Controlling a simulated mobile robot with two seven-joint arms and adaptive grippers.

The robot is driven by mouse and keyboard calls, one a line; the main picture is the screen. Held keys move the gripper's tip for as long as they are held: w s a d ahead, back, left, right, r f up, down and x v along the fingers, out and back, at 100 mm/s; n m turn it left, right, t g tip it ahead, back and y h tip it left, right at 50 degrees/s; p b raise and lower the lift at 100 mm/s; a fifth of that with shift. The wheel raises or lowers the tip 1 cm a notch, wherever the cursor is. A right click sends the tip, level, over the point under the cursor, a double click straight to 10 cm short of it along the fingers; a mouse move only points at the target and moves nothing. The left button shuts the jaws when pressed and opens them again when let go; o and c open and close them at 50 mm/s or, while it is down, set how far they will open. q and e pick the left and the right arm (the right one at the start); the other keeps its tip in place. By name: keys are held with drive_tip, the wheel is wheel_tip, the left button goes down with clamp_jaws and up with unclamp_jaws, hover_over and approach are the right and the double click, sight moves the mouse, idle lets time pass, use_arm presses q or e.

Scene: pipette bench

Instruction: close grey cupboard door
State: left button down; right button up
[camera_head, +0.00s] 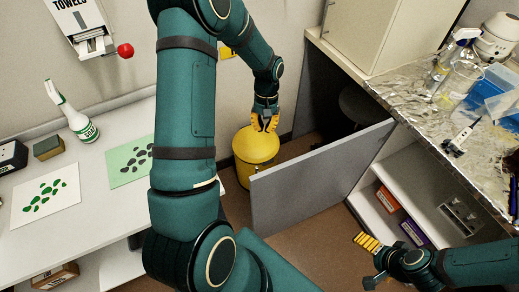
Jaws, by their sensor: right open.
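The grey cupboard door (318,180) stands open, swung out from the cupboard under the right bench. Shelves show inside the cupboard (412,170) to the right of the door. My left gripper (264,124) hangs above the yellow bin, beyond the door's outer end and apart from it. Its yellow fingers look close together, and I cannot tell whether it is open or shut. My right gripper (369,263) is open and empty, at the lower right, in front of the cupboard and apart from the door.
A yellow bin (256,148) stands on the floor behind the door's outer end. Foil covers the right bench (410,92), which holds bottles, a blue rack and a pipette. A red box (387,200) and a purple box (414,232) sit in the cupboard. A white table (95,215) is left.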

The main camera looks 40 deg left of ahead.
use_arm(q)
drive_tip(key=s+d+f, duration=0.3)
drive_tip(key=s+f, duration=0.2)
drive_tip(key=f, duration=0.4)
drive_tip(key=shift+s+d+f+b, duration=0.2)
drive_tip(key=shift+s+b, duration=0.1)
drive_tip(key=shift+b, duration=0.15)
